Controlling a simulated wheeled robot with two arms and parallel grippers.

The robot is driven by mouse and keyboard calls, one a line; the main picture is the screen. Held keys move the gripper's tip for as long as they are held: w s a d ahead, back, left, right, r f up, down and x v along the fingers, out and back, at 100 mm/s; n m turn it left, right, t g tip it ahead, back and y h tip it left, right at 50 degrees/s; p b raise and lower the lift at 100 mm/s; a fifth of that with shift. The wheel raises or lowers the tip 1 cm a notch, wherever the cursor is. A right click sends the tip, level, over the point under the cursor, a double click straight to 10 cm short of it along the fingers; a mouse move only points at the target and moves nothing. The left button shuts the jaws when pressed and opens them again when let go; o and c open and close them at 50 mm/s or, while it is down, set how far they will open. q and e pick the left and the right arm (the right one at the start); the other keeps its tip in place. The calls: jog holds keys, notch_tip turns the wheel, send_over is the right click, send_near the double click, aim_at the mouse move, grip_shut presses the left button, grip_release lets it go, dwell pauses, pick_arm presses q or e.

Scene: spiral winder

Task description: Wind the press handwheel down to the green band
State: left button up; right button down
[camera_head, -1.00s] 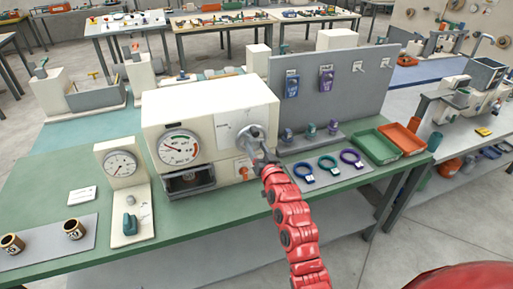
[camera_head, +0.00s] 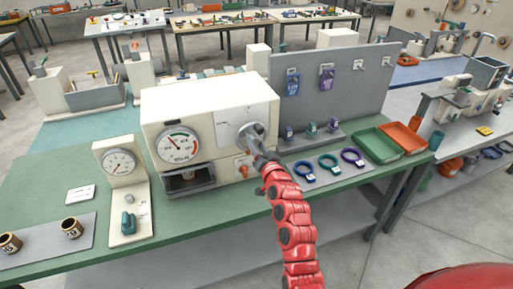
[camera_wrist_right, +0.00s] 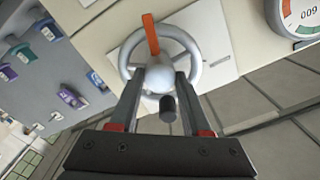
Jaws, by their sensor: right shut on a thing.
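The press (camera_head: 165,108) is a cream box on the green bench with a round dial (camera_head: 178,146) on its front. The dial has a green band at the top and a red one to its right; its dark needle points to the upper left. The pale grey handwheel (camera_head: 262,128) is on the press's right-hand face. My right gripper (camera_head: 250,138) is at it, partly hidden by my arm. In the right wrist view, the gripper (camera_wrist_right: 155,85) is shut on the handwheel (camera_wrist_right: 192,45), its fingers either side of the rounded hub. An orange bar crosses the rim. My left gripper is out of view.
A smaller gauge stand (camera_head: 120,165) is left of the press. Coloured rings (camera_head: 328,168), a green tray (camera_head: 375,146) and an orange tray (camera_head: 402,138) lie to the right. A grey panel (camera_head: 340,85) stands behind. Two brown cups (camera_head: 71,228) are at the front left.

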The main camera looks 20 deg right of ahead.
jog(key=shift+f+m, duration=0.1)
jog(key=shift+m, duration=1.1)
jog(key=shift+b, duration=0.3)
jog(key=shift+c, duration=1.8)
grip_release()
jog(key=shift+s, duration=0.15)
jog(key=s+b, duration=0.2)
jog(key=s, duration=1.5)
jog(key=shift+d, duration=0.3)
